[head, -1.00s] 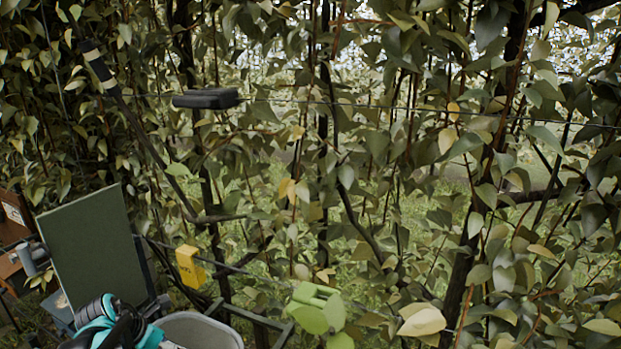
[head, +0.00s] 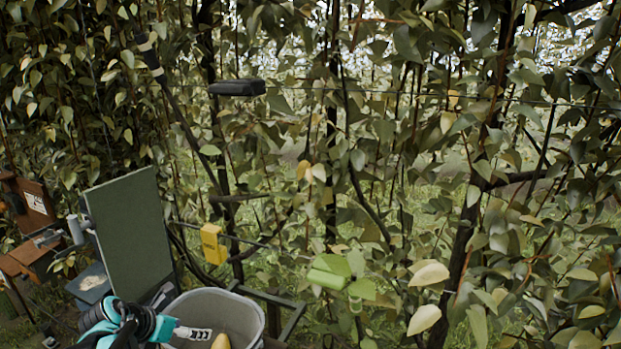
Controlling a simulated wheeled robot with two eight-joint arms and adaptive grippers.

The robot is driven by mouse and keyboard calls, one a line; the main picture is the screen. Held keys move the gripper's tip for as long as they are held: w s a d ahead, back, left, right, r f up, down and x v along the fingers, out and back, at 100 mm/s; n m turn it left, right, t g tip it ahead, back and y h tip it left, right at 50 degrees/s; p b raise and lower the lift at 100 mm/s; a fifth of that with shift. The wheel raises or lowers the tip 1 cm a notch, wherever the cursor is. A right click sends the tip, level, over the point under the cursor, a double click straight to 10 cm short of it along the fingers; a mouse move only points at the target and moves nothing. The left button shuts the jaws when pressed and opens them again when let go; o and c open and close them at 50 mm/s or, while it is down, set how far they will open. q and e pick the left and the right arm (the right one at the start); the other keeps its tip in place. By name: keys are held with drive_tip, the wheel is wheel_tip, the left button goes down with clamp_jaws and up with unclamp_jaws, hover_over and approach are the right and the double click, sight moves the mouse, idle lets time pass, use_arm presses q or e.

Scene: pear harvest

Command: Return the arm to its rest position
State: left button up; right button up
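A teal and black arm part, which I take to be my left gripper (head: 192,333), shows at the bottom left. A pale slotted piece like a finger sticks out from it to the right, over the grey bin (head: 256,312). Only this one finger-like piece is clear, so I cannot tell whether the gripper is open or shut. A yellow pear-like fruit (head: 221,342) shows at the bottom edge, just right of the pale piece and partly cut off. I cannot tell whether it is touched. My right gripper is out of view.
A dark green panel (head: 130,235) stands upright left of the bin. A yellow box (head: 213,243) and a black box (head: 237,88) are at the trellis. A light green object (head: 328,272) is right of the bin. Dense branches and wires fill the back.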

use_arm(q)
drive_tip(key=w+d+r+n+t+y+b, duration=0.25)
drive_tip(key=d+r+n+t+b, duration=0.25)
drive_tip(key=r+n+t+b, duration=0.65)
drive_tip(key=s+a+f+n+g+y+b, duration=0.25)
drive_tip(key=s+f+n, duration=0.25)
drive_tip(key=f+n, duration=0.4)
drive_tip(key=s+a+f+n+g+y+b, duration=0.25)
drive_tip(key=s+f+n+y+b, duration=0.35)
drive_tip(key=n, duration=0.6)
drive_tip(key=s+d+f+n+g+h+b, duration=0.1)
drive_tip(key=s+d+f+n+g+h, duration=0.2)
drive_tip(key=s+d+f, duration=0.3)
drive_tip(key=s+d+f+n+g+h+b, duration=0.2)
drive_tip(key=s+d+f+n+g+h, duration=0.2)
drive_tip(key=f, duration=1.3)
drive_tip(key=s+d, duration=0.2)
drive_tip(key=s, duration=0.1)
drive_tip(key=shift+h, duration=0.4)
